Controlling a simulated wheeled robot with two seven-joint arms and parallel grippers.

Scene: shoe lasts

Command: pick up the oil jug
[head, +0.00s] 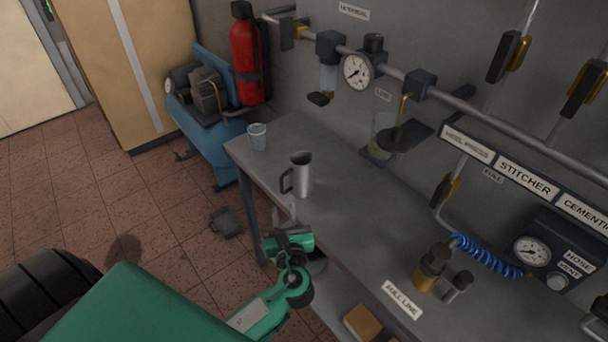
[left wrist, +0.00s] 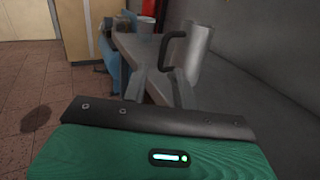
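The oil jug (head: 302,174) is a grey metal cylinder with a dark handle on its left side. It stands upright on the grey bench (head: 345,220), near the front edge. My left gripper (head: 287,214) is at the bench's front edge, just in front of the jug. In the left wrist view the two fingers (left wrist: 158,86) are apart with nothing held between them. The jug (left wrist: 196,56) rises beyond the right finger there, and its handle (left wrist: 166,46) shows above the gap between the fingers. My right gripper is not in view.
A small cup (head: 257,136) stands at the bench's far left corner. A pipe with gauges (head: 357,71) runs along the wall behind. A brass fitting (head: 430,268) and a blue coiled hose (head: 485,258) are at the right.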

